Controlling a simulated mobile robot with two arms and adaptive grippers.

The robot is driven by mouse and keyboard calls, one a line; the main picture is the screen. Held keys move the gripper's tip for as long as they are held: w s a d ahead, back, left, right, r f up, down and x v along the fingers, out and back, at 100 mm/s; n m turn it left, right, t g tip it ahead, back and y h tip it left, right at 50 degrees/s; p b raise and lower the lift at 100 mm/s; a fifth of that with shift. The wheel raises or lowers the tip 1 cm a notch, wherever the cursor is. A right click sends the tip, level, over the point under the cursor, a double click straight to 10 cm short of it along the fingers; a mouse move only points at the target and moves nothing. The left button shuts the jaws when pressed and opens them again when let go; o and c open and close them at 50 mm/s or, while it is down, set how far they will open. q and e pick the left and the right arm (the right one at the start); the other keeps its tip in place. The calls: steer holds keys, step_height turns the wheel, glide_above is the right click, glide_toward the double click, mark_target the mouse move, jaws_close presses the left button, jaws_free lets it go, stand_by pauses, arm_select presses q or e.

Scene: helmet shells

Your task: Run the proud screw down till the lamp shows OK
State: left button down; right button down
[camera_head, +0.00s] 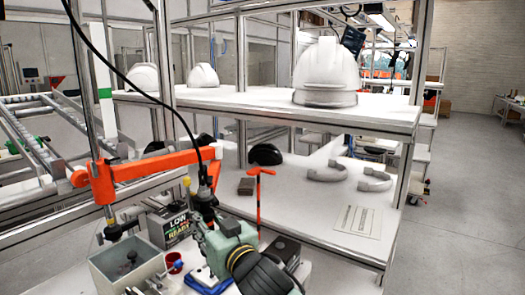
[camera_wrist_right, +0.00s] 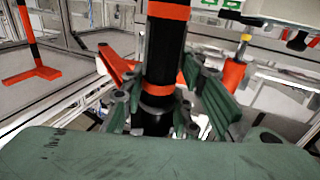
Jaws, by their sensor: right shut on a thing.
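My right gripper (camera_head: 207,212) is shut around a black power screwdriver (camera_wrist_right: 160,65) with orange bands. The screwdriver stands upright in the right wrist view, between the green fingers (camera_wrist_right: 158,108). In the head view a cable hangs to the tool from above, beside the orange arm (camera_head: 150,167). The lamp box (camera_head: 172,228) stands just left of the gripper and reads LOW, with READY in green below. The proud screw and the driver's tip are hidden behind the gripper and my arm.
A grey open bin (camera_head: 128,262) stands at the front left, with a red cup (camera_head: 174,262) beside it. White helmet shells (camera_head: 325,70) sit on the upper shelf.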

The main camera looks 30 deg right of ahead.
mark_target(207, 204)
steer(key=shift+f, duration=0.55)
steer(key=shift+f, duration=0.25)
stand_by(1.2)
step_height(207, 204, up, 3)
steer(key=p, duration=0.3)
steer(key=shift+w+f, duration=0.1)
step_height(207, 204, up, 4)
steer(key=p, duration=0.3)
steer(key=shift+f+p, duration=0.25)
steer(key=shift+p, duration=0.1)
